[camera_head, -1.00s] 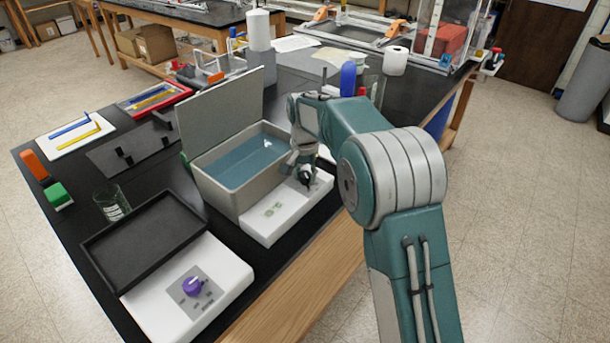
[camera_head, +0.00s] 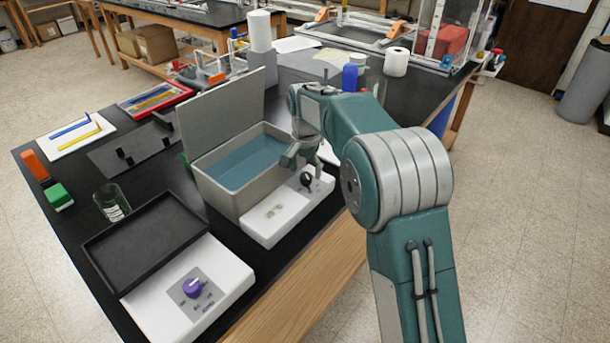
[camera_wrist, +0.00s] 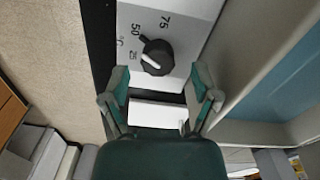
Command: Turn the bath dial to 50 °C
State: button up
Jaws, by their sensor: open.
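The bath dial (camera_wrist: 157,58) is a round black knob on the bath's white front panel (camera_wrist: 184,14), marked 25, 50 and 75 °C. Its dark nub points close to the 50 mark; a white streak on its face is also visible, lying nearer the 25 side. In the head view the dial (camera_head: 307,181) stands at the right of the panel, in front of the grey water bath (camera_head: 217,198). My gripper (camera_wrist: 159,88) is open and empty, with its fingers apart and clear of the knob. In the head view my gripper (camera_head: 303,158) is just above and behind the dial.
The bath's raised lid (camera_head: 220,112) stands at its back left and its water is exposed. A white hotplate-like unit with a purple knob (camera_head: 194,287) and a dark tray (camera_head: 145,240) are at the front left. A glass beaker (camera_head: 111,203) stands left of the bath.

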aim_at(305, 174)
notch_tip(305, 174, up, 10)
jog(key=shift+a+f, duration=0.15)
jog(key=shift+f, duration=0.05)
